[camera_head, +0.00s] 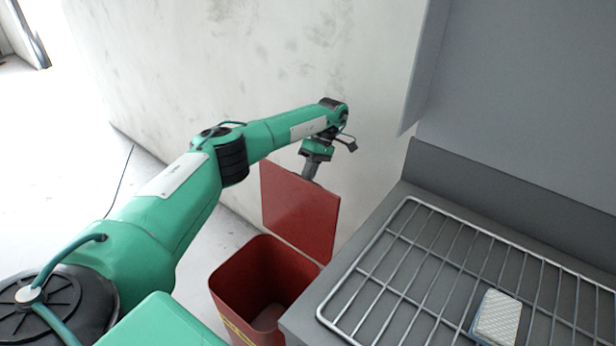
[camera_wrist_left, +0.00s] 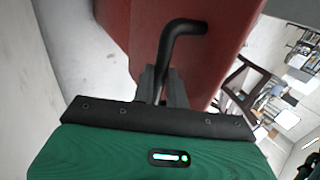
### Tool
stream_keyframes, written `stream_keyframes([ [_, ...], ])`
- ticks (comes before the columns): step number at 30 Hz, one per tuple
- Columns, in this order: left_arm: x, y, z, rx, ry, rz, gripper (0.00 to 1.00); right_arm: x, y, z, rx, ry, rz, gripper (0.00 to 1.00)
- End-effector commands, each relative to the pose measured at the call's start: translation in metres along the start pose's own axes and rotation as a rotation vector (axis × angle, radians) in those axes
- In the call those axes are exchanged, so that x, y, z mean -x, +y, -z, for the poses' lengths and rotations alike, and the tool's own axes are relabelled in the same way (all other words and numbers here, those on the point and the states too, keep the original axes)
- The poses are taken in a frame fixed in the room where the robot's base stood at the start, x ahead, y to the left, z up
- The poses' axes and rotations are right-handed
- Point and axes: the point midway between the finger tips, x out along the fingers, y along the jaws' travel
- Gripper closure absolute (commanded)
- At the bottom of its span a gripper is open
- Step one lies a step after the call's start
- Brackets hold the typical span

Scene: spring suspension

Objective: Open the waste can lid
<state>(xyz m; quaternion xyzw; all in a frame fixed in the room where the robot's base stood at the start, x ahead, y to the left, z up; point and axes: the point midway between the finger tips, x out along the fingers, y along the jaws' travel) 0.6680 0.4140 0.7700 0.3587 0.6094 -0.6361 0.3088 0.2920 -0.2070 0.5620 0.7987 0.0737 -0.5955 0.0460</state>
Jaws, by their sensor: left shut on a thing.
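The red waste can (camera_head: 262,278) stands on the floor left of the grey counter, with its mouth open and its inside visible. Its red lid (camera_head: 299,210) is raised steeply upright at the can's back edge, close to the wall. My left gripper (camera_head: 311,172) is at the top edge of the lid, partly hidden behind it. In the left wrist view my left gripper (camera_wrist_left: 163,88) is shut on a black bent handle (camera_wrist_left: 180,40) that is fixed to the red lid (camera_wrist_left: 225,30). My right gripper is not in view.
The grey counter (camera_head: 420,250) is right of the can, bearing a wire rack (camera_head: 400,275) with a small white block (camera_head: 497,318) on it. A pale wall (camera_head: 250,60) stands behind the lid.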

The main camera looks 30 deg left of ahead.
Motion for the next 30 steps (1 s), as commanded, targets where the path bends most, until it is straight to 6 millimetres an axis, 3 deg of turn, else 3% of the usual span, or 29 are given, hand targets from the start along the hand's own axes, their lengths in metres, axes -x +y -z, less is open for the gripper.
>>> stream_keyframes([
  [2, -0.007, 0.001, 0.001, 0.002, 0.001, 0.007, 1.0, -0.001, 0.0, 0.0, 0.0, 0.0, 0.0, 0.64],
  [3, -0.007, 0.001, 0.001, 0.002, 0.001, 0.007, 0.82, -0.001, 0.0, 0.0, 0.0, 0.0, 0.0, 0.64],
  [6, -0.006, 0.001, 0.001, 0.002, 0.001, 0.006, 0.64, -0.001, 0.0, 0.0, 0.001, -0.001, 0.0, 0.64],
  [17, 0.002, 0.0, 0.0, 0.001, 0.001, 0.002, 0.64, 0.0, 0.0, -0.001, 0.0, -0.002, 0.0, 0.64],
  [30, 0.052, 0.001, 0.0, 0.003, 0.001, 0.004, 0.64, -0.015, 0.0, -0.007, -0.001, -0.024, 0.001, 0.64],
])
